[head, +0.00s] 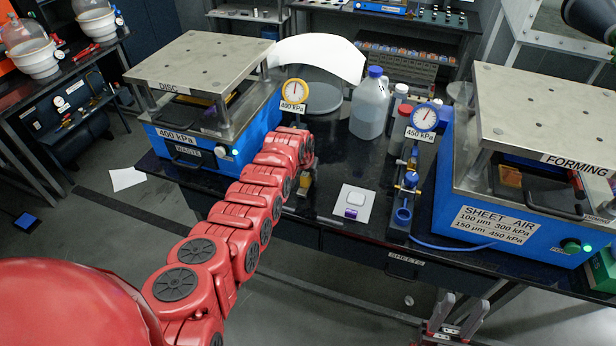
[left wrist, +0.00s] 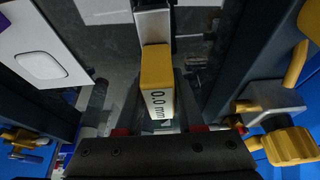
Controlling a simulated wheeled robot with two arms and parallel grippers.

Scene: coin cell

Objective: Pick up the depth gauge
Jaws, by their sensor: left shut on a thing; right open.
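The depth gauge (left wrist: 156,72) has a yellow body with a "0.0 mm" readout and a pale metal upper part in the left wrist view. My left gripper (left wrist: 158,100) is shut on it, with the gauge between the fingers. In the head view the gauge shows only as a small yellow patch (head: 304,186) beside my left wrist at the front of the black table; my arm hides the rest. I cannot tell whether it touches the tabletop. My right gripper (head: 455,318) is open and empty at the bottom of the head view, in front of the table.
The blue disc press (head: 210,148) stands left of my left arm. A white card (head: 338,213) with small pieces, a blue fitting stand (head: 404,200) and the blue forming press (head: 500,222) lie to the right. A blue-capped jug (head: 369,108) stands behind.

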